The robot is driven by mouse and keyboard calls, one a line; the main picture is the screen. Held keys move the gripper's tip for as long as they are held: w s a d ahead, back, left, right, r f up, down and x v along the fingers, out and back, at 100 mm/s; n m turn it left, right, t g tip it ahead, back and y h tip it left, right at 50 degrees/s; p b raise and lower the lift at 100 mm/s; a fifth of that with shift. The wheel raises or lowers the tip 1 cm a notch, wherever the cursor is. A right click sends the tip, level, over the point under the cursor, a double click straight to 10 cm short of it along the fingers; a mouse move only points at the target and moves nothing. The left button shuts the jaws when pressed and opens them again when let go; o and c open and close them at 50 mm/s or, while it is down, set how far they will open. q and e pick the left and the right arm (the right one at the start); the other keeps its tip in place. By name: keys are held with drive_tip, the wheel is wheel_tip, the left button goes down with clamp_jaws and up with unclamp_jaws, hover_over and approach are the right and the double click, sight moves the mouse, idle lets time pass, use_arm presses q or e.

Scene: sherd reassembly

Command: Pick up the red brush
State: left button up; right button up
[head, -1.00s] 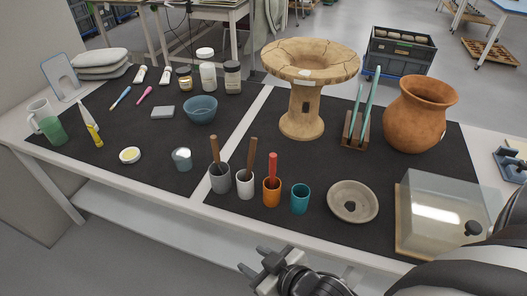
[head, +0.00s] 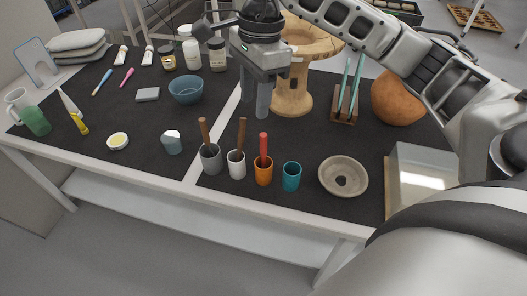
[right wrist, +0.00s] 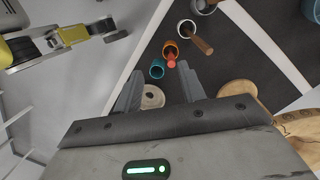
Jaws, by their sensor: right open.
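The red brush (head: 263,146) stands handle up in an orange cup (head: 264,173) near the table's front edge. It also shows in the right wrist view as a red handle tip (right wrist: 171,63), with the orange cup (right wrist: 169,48) around its base. My right gripper (head: 256,104) points down above the table, behind and higher than the brush. It is apart from the brush and open, with nothing between its fingers, which show in the right wrist view (right wrist: 159,84). The brush's lower end is hidden in the cup.
Grey (head: 210,160) and white (head: 236,166) cups with brown-handled tools stand left of the orange cup. A teal cup (head: 291,177) and a grey bowl (head: 343,177) are to its right. A large pedestal vessel (head: 292,96) stands behind, partly hidden by my right arm.

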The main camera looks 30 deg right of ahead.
sight(263, 135)
drive_tip(key=shift+h, duration=0.8)
drive_tip(key=d+f, duration=0.1)
drive_tip(key=f, duration=0.1)
drive_tip(key=d+f, duration=0.1)
drive_tip(key=f, duration=0.2)
drive_tip(key=d+f, duration=0.1)
drive_tip(key=f, duration=0.2)
drive_tip(key=shift+w+f+b, duration=0.2)
drive_tip(key=shift+w+b, duration=0.05)
drive_tip(key=shift+b, duration=0.1)
drive_tip(key=shift+w+a+f+p, duration=0.15)
drive_tip(key=shift+f+p, duration=0.15)
drive_tip(key=shift+f, duration=1.2)
drive_tip(key=shift+w+a+f+p, duration=0.15)
drive_tip(key=shift+f+p, duration=0.1)
drive_tip(key=shift+f, duration=1.25)
drive_tip(key=shift+s, duration=0.1)
clamp_jaws()
